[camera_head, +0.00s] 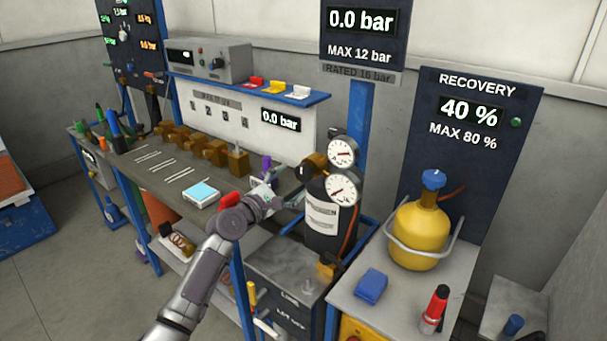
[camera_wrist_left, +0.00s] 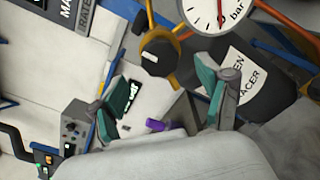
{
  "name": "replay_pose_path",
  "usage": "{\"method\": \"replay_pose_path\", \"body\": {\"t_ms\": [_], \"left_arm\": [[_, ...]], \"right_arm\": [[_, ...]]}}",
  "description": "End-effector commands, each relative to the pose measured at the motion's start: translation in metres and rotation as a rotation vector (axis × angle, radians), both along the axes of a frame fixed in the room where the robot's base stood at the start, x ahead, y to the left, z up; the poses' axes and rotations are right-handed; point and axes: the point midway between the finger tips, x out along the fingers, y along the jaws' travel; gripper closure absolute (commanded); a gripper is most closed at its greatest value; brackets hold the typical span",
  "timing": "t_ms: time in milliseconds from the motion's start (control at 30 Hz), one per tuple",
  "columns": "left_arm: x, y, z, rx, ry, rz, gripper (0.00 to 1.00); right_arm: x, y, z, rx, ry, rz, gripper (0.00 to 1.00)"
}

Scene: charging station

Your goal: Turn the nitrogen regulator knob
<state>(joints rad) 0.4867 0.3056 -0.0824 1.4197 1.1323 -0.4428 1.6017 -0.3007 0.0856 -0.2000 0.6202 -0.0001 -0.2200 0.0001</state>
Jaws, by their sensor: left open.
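The nitrogen regulator knob (camera_wrist_left: 158,57) is a dark round knob with a white mark, on a brass regulator body, in the upper middle of the left wrist view. In the head view the knob (camera_head: 306,172) is small, left of two round gauges (camera_head: 342,171) on the dark nitrogen cylinder (camera_head: 326,226). My left gripper (camera_head: 282,186) is just left of the knob. In the left wrist view its green-padded fingers (camera_wrist_left: 161,86) are spread apart and empty, with the knob beyond and roughly between them. No contact shows. My right gripper is out of view.
A yellow recovery cylinder (camera_head: 419,234) stands on a bench at the right, near a blue block (camera_head: 370,285) and a red bottle (camera_head: 435,309). The workbench (camera_head: 140,165) holds brass fittings and a blue-screened device (camera_head: 202,194). Blue posts stand close behind the gauges.

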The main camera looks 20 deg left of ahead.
Motion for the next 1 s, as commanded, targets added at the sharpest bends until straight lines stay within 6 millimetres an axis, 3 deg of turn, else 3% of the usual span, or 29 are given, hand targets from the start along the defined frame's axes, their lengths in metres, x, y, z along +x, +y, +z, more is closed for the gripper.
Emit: {"method": "replay_pose_path", "body": {"t_ms": [100,300,733,767,1000], "left_arm": [[0.023,-0.009,0.0,0.0,-0.001,0.0,0.23],[0.047,-0.017,-0.001,0.0,-0.001,0.0,0.23],[0.055,-0.02,-0.001,0.002,0.0,0.001,0.23],[0.055,-0.02,-0.001,0.002,0.0,0.001,0.24],[0.055,-0.02,-0.001,0.002,0.0,0.001,0.64]], "right_arm": [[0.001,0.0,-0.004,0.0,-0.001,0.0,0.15],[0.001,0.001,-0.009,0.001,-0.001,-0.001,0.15],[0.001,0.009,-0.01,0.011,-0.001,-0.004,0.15],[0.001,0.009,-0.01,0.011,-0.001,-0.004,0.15],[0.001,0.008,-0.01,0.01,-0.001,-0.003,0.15]]}}
